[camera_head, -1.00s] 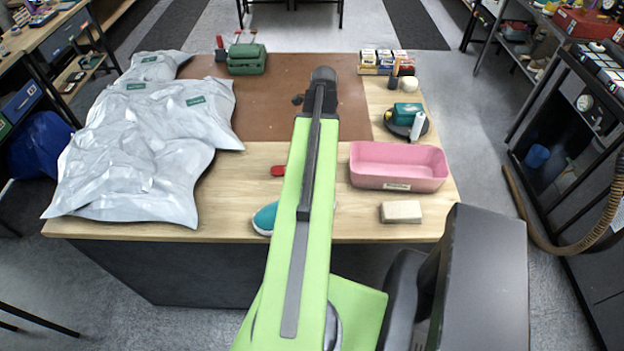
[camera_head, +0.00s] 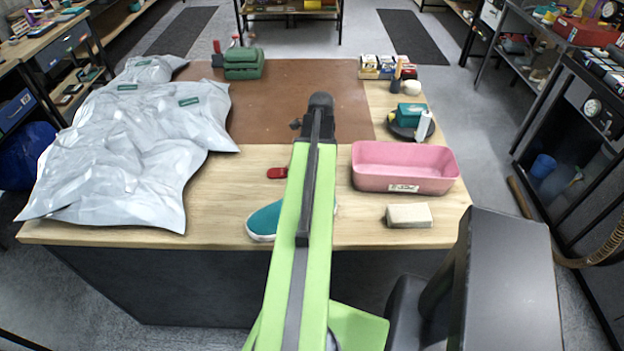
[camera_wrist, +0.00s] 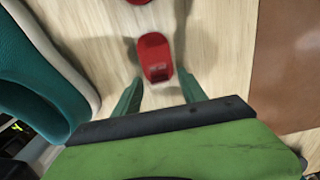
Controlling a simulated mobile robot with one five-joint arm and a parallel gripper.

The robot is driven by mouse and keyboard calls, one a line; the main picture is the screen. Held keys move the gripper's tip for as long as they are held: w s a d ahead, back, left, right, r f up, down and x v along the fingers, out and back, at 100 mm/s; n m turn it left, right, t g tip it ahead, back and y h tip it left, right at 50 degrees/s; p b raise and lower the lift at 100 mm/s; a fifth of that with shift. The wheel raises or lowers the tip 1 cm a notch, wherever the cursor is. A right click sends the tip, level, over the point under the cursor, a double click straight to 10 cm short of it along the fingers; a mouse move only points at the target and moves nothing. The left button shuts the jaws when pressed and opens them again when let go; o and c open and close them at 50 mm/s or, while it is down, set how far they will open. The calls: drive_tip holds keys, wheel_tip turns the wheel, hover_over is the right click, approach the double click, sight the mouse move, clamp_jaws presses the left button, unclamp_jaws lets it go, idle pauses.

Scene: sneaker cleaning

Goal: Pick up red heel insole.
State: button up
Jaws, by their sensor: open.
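A red heel insole (camera_wrist: 155,58) with faint printing lies on the pale wood in the wrist view, just ahead of my gripper. My gripper (camera_wrist: 160,75) is open and empty, and its two green fingers point at the insole's near end, with a gap on each side. A second red piece (camera_wrist: 138,2) is cut off at the top edge. In the head view one red piece (camera_head: 277,173) shows left of my arm; I cannot tell which of the two it is. My arm hides my gripper there.
A teal sneaker (camera_head: 264,220) stands near the front edge; it also shows at the wrist view's left (camera_wrist: 35,70). A pink bin (camera_head: 372,182) and a beige block (camera_head: 409,216) are to the right. A grey bag (camera_head: 110,160) covers the left. A brown mat (camera_head: 265,105) lies behind.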

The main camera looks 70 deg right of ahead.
drive_tip(key=shift+r, duration=0.1)
clamp_jaws()
drive_tip(key=shift+r, duration=0.1)
wheel_tip(320, 180, up, 10)
drive_tip(key=p, duration=1)
